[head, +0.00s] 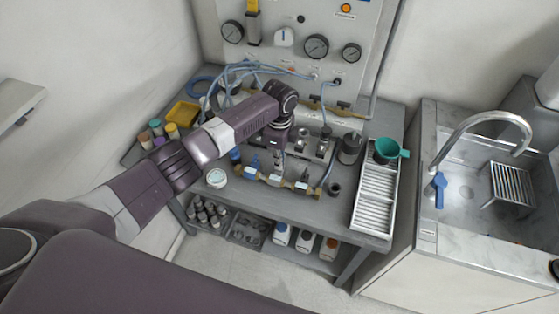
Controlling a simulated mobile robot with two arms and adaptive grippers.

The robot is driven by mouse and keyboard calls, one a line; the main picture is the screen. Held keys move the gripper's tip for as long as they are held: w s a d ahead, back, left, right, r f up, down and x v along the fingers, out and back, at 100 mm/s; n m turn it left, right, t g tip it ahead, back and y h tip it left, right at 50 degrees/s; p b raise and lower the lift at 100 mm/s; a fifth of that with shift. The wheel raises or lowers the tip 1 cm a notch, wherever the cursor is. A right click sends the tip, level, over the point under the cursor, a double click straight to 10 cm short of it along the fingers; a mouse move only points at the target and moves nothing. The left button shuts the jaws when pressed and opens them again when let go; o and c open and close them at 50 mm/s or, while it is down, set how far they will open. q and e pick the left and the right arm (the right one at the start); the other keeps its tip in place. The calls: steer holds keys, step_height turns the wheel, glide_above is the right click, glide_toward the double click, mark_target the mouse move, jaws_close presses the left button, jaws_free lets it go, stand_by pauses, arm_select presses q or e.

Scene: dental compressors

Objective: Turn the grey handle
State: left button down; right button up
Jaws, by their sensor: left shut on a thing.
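My left arm reaches across from the left, and its gripper (279,150) points down at the middle of a brass valve manifold (268,181) on the grey bench. The gripper is shut on the grey handle at the manifold's middle valve; the fingers and wrist hide most of this handle. A blue handle (255,162) stands just left of the gripper, on the same manifold. Another valve (303,179) sits to its right. My right gripper is not in view.
A gauge panel (300,35) stands behind the bench (300,207). Blue hoses (240,68) run behind my arm. A white slatted tray (375,205), a green funnel (387,150) and a dark canister (350,148) stand to the right. A sink with a tap (490,120) is farther right.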

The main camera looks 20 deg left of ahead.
arm_select(q)
steer(key=shift+r, duration=0.1)
steer(key=c, duration=2.1)
jaws_free()
step_height(320, 180, up, 12)
